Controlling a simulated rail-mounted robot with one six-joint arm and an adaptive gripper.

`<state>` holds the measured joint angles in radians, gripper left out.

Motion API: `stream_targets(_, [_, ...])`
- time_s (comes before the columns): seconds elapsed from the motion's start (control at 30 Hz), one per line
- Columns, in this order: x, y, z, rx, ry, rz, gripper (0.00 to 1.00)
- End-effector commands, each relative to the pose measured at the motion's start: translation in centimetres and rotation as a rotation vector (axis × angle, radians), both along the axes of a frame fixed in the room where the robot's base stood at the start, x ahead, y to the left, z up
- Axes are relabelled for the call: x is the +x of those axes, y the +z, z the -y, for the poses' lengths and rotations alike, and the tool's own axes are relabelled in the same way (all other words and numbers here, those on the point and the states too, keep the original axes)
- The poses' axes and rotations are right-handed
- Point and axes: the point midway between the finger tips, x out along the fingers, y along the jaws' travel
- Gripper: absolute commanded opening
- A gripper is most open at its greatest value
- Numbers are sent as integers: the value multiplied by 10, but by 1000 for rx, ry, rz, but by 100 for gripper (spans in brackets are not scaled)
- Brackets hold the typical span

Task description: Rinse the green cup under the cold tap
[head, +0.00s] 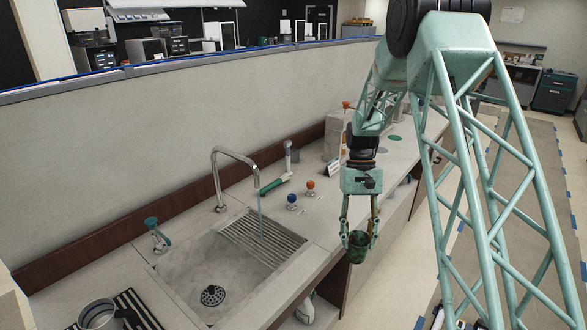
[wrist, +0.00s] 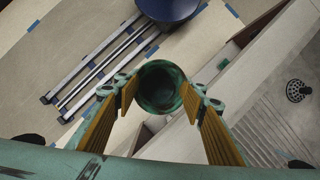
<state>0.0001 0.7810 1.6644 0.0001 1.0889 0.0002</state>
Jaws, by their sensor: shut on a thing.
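The green cup (head: 357,248) is dark and mottled. My gripper (head: 358,236) is shut on it and holds it in the air just outside the counter's front edge, right of the sink. In the wrist view the cup (wrist: 161,88) sits between the fingertips with its round opening facing the camera; it looks empty. The curved chrome spout (head: 234,153) stands behind the sink (head: 195,262). A thin blue stream (head: 261,215) falls from its end over the ribbed drainer. A blue knob (head: 291,199) and an orange knob (head: 310,186) stand right of the sink.
A green-handled fitting (head: 157,238) stands at the sink's left. A metal jug (head: 98,315) is at the lower left. A green-handled brush (head: 275,184) lies behind the knobs. A drain strainer (head: 212,295) sits in the basin. A blue-seated stool (wrist: 170,8) stands on the floor.

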Motion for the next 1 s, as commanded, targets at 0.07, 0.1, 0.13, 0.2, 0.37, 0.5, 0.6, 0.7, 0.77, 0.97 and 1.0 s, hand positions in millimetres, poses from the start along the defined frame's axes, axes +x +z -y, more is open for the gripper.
stream_targets(0.07, [0, 1, -1, 0, -3, 0, 27])
stream_targets(0.1, [1, 1, -1, 0, -6, 0, 27])
stream_targets(0.13, [1, 2, -2, 0, -10, 0, 27])
stream_targets(0.2, [2, 4, -4, 1, -22, 0, 27])
stream_targets(0.37, [6, 12, -13, 0, -76, 0, 27])
stream_targets(0.5, [12, 22, -26, 1, -153, 1, 27])
stream_targets(0.6, [17, 31, -37, 0, -222, 1, 27])
stream_targets(0.7, [23, 39, -49, 0, -295, 0, 27])
stream_targets(0.77, [26, 45, -56, 0, -341, -1, 27])
stream_targets(0.97, [39, 63, -78, 1, -491, 0, 27])
stream_targets(1.0, [41, 67, -83, 0, -522, 1, 27])
